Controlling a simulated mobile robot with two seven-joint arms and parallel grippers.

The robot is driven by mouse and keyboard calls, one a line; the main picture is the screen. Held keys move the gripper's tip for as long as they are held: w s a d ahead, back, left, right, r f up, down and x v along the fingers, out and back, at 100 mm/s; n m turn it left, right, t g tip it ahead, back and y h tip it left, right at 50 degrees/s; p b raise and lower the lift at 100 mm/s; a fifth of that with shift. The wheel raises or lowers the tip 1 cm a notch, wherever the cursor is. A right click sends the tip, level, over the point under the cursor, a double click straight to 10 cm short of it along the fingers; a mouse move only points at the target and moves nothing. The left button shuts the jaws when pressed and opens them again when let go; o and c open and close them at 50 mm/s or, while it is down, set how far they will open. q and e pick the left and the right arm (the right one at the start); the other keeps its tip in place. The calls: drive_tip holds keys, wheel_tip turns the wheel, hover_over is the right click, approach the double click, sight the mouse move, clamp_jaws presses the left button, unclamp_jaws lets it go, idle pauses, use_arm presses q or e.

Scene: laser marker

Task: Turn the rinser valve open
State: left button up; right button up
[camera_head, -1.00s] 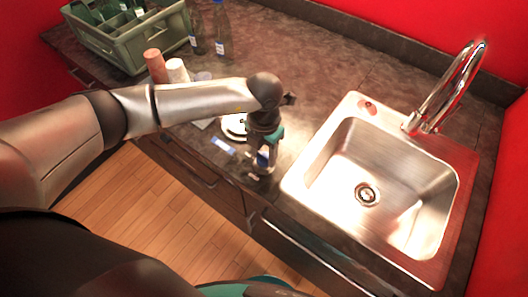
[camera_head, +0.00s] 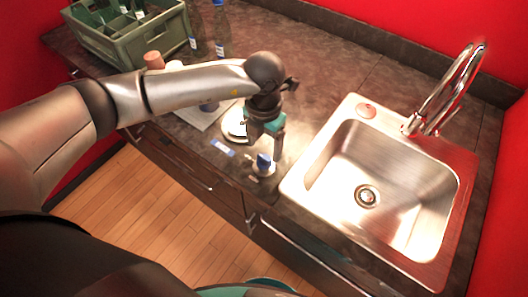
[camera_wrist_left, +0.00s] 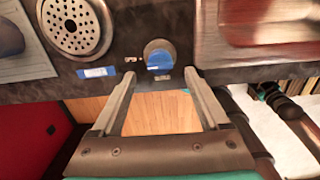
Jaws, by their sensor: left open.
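The rinser valve is a round blue knob (camera_head: 263,161) on the counter's front edge, left of the sink. It also shows in the left wrist view (camera_wrist_left: 158,54), with a blue-and-white label beside it. The round perforated metal rinser plate (camera_wrist_left: 75,25) lies left of the knob; in the head view the plate (camera_head: 232,128) is partly hidden by my arm. My left gripper (camera_head: 277,152) is open and empty, above and close to the knob. In the left wrist view the knob lies just beyond and between the fingertips (camera_wrist_left: 159,74), apparently apart from them. My right gripper is not seen.
The steel sink (camera_head: 345,215) with a curved faucet (camera_head: 447,90) stands right of the knob. A green crate (camera_head: 130,38) with bottles sits at the back left. Two bottles (camera_head: 221,32) stand beside it. Cups (camera_head: 154,60) are partly behind my arm.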

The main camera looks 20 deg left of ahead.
sight(264, 157)
use_arm(q)
wheel_tip(264, 157, up, 11)
drive_tip(key=shift+f, duration=0.2)
idle(0.4)
